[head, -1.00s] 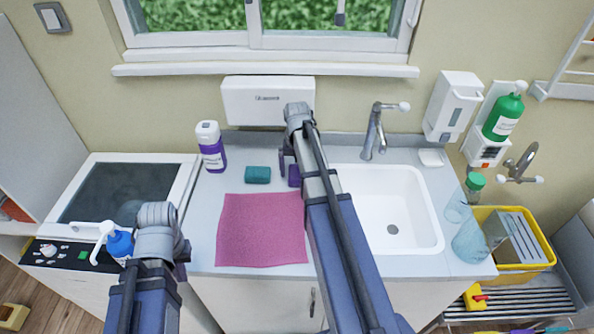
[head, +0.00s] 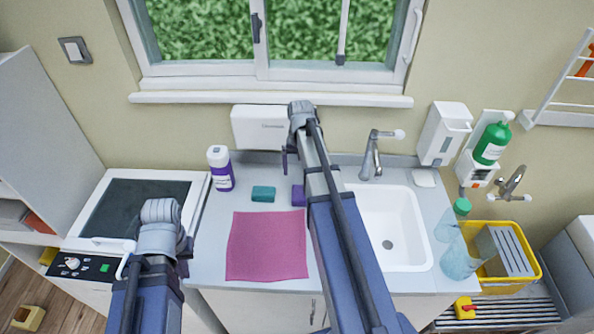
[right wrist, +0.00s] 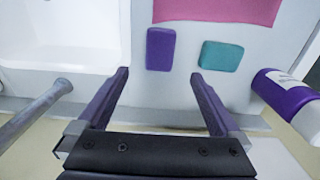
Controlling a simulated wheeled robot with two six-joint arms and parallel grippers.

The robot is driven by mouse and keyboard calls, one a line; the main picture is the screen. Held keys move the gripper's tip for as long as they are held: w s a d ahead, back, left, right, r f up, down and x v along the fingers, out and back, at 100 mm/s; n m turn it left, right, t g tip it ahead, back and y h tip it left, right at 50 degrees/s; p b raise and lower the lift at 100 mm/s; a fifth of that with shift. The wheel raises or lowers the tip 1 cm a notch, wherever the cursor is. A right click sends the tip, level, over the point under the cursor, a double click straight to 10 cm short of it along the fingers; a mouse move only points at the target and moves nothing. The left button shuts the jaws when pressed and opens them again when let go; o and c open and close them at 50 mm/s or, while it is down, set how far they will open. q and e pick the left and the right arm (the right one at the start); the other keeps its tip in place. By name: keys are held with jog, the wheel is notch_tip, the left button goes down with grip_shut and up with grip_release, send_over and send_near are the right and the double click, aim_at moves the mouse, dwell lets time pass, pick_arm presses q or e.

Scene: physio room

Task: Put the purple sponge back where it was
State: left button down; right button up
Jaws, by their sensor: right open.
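The purple sponge (head: 298,195) lies on the counter just behind the pink cloth's back right corner, partly hidden by my right arm in the head view. It shows whole in the right wrist view (right wrist: 160,50), beside the teal sponge (right wrist: 221,56), with a gap of bare counter between them. My right gripper (right wrist: 160,85) is open and empty. Its fingers are apart, and the sponge lies beyond them. In the head view the right gripper (head: 287,160) is behind the sponge, towards the wall. My left gripper (head: 178,262) is mostly hidden behind its wrist at the lower left.
The pink cloth (head: 266,246) lies in front of the sponges. A purple-and-white bottle (head: 221,170) stands to the left. The sink (head: 408,215) with its tap (head: 372,158) is to the right. A white wall box (head: 262,127) is behind. A yellow crate (head: 538,270) stands far right.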

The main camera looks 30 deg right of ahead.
jog(key=shift+a, duration=0.1)
jog(key=s+a+n, duration=0.5)
jog(key=s+a, duration=0.3)
jog(key=a, duration=0.7)
jog(key=s+a+n+h, duration=0.1)
jog(key=s+a+n, duration=0.4)
jog(key=a, duration=1)
jog(key=s, duration=0.3)
jog(key=shift+s+a, duration=0.15)
jog(key=shift+s, duration=0.1)
